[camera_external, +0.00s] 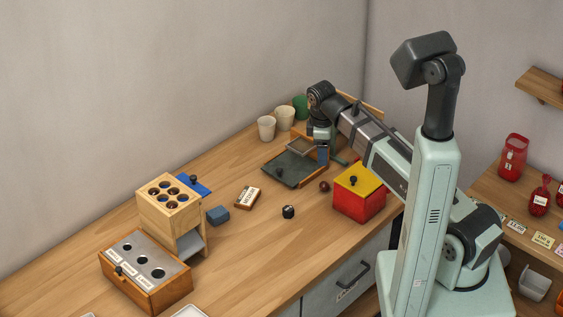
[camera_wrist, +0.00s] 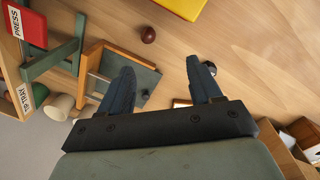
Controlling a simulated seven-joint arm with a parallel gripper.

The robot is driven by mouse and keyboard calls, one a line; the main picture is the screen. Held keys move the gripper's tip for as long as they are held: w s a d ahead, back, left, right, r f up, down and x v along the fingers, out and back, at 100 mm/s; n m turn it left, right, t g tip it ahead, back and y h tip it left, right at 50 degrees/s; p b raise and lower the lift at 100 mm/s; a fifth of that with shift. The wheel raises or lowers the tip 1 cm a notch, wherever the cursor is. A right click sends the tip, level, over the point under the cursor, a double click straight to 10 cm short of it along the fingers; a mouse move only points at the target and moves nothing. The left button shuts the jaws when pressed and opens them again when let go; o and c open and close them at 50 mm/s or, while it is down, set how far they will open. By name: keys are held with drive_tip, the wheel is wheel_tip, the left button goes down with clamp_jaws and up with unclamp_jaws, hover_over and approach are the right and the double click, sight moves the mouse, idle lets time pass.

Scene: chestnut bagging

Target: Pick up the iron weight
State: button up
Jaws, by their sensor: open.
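The iron weight looks to be the small black cylinder (camera_external: 288,211) with a pale mark, standing on the bare table in front of the dark tray. In the wrist view a dark round thing (camera_wrist: 211,67), likely the same weight, shows just beyond the right fingertip, which partly hides it. My gripper (camera_wrist: 161,70) is open, with nothing between its two dark fingers. In the external view my gripper (camera_external: 323,153) hangs above the right back part of the dark tray, behind the weight and apart from it.
A dark tray (camera_external: 284,170), a brown chestnut (camera_external: 325,187) and a red box with yellow lid (camera_external: 352,204) stand nearby. Cups (camera_external: 266,129) stand at the back. A wooden holder (camera_external: 152,212), a blue block (camera_external: 218,215) and a labelled block (camera_external: 247,196) stand left. Table in front of the weight is clear.

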hover_over(286, 208)
drive_tip(key=f, duration=0.2)
drive_tip(key=shift+g+y, duration=0.3)
drive_tip(key=shift+y, duration=0.1)
drive_tip(key=shift+f, duration=6.8)
clamp_jaws()
